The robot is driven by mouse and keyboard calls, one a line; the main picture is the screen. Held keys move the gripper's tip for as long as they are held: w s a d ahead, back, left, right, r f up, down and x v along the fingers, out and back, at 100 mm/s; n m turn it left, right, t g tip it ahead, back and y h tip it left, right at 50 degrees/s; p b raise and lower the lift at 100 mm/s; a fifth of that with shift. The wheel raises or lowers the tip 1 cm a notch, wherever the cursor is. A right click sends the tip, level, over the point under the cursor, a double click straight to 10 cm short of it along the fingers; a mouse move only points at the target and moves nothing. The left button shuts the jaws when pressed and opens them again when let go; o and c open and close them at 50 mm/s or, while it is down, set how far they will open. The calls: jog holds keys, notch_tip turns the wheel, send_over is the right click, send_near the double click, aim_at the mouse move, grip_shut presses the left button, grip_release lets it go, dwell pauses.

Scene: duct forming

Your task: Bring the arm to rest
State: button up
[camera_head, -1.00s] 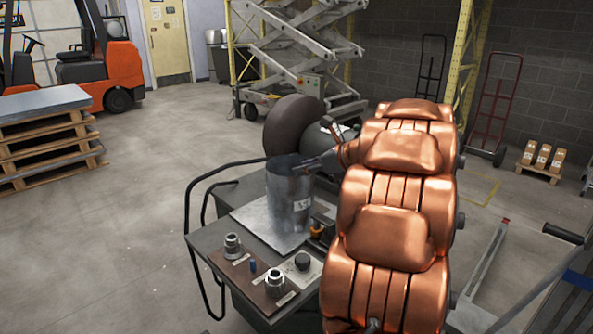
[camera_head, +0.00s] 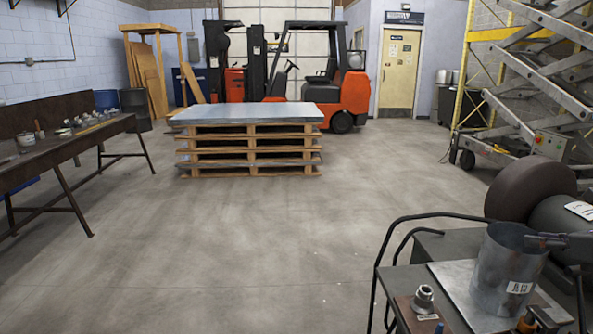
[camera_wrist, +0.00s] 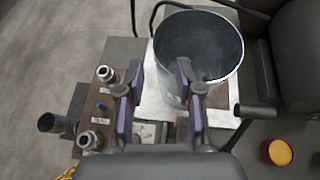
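My gripper (camera_wrist: 160,68) is open in the wrist view, with a clear gap between its two purple-padded fingers. The grey sheet-metal duct cylinder (camera_wrist: 200,50) stands upright just beyond the fingertips, and its near wall shows between and behind them. In the head view my gripper (camera_head: 532,241) reaches in from the right edge, at the upper part of the duct (camera_head: 507,270). Whether a finger touches the duct cannot be told. Most of my arm is outside the head view.
The duct stands on a metal sheet (camera_head: 450,285) on a machine cart with a black rail (camera_head: 378,265). A dark round drum (camera_head: 530,187) is behind it. A pallet stack (camera_head: 250,150), workbench (camera_head: 60,150) and forklift (camera_head: 335,90) stand farther off. The middle floor is clear.

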jog(key=w+a+r+m+t+h+p, duration=0.1)
jog(key=w+r+m+h+p, duration=0.1)
jog(key=w+r+m+h, duration=0.35)
jog(key=w+a+r+m+h+p, duration=0.1)
jog(key=w+r+m+h, duration=0.15)
jog(key=r+m, duration=0.6)
jog(key=s+a+f+m+g+y+p, duration=0.1)
jog(key=s+a+f+m+g+p, duration=0.1)
jog(key=s+a+f+m+g, duration=0.55)
jog(key=s+a+f+m+g+y+p, duration=0.1)
jog(key=s+a+f+m+g+p, duration=0.15)
jog(key=s+a+f+m, duration=0.8)
jog(key=s+a+f+m+g+y+p, duration=0.1)
jog(key=s+a+m+g+y, duration=0.3)
jog(key=s+a, duration=1.4)
jog(key=shift+a+f+m+g+p, duration=0.2)
jog(key=shift+a+m+g+p, duration=0.3)
jog(key=shift+m+g+p, duration=0.15)
jog(key=shift+a, duration=0.1)
